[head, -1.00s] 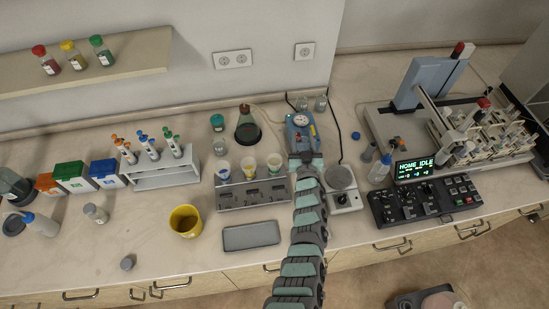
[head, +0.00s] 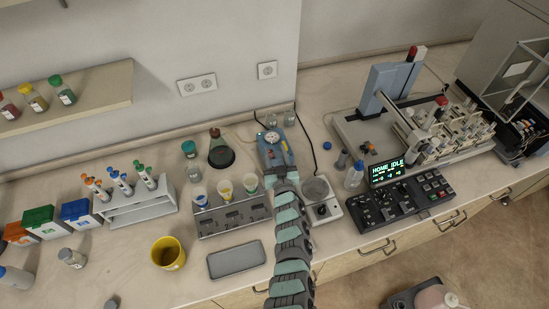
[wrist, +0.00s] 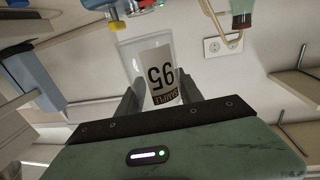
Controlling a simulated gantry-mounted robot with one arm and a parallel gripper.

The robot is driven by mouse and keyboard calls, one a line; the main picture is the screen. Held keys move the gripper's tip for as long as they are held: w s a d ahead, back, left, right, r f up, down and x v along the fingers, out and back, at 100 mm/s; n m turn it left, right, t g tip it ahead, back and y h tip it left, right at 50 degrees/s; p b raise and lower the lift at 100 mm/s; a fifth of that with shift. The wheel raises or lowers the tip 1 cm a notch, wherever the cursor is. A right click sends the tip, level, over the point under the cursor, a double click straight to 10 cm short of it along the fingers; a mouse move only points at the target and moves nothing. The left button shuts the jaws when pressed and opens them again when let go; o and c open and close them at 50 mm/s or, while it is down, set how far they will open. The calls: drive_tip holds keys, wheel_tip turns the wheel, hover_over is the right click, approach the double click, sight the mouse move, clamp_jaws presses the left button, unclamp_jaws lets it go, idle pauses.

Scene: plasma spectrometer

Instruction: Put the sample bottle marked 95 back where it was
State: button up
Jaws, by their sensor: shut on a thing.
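The sample bottle (wrist: 157,66) is clear, with a white label reading SAMPLE 95. It shows in the wrist view, where the label's writing is upside down. My gripper (wrist: 160,92) is shut on it, with one dark finger at each side. In the head view my segmented arm reaches up past the hot plate to the blue device with a gauge (head: 276,150). The gripper and the held bottle cannot be made out there.
The autosampler (head: 440,133) with crowded racks stands at the right, behind the control panel (head: 405,203) reading HOME IDLE. A cup station (head: 232,214), yellow cup (head: 168,253) and tube rack (head: 140,205) stand left. The grey tray (head: 236,259) is empty. Capped bottles stand on the wall shelf (head: 85,97).

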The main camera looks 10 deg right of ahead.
wheel_tip(320, 180, up, 2)
drive_tip(key=shift+r+p, duration=0.1)
drive_tip(key=shift+p, duration=0.45)
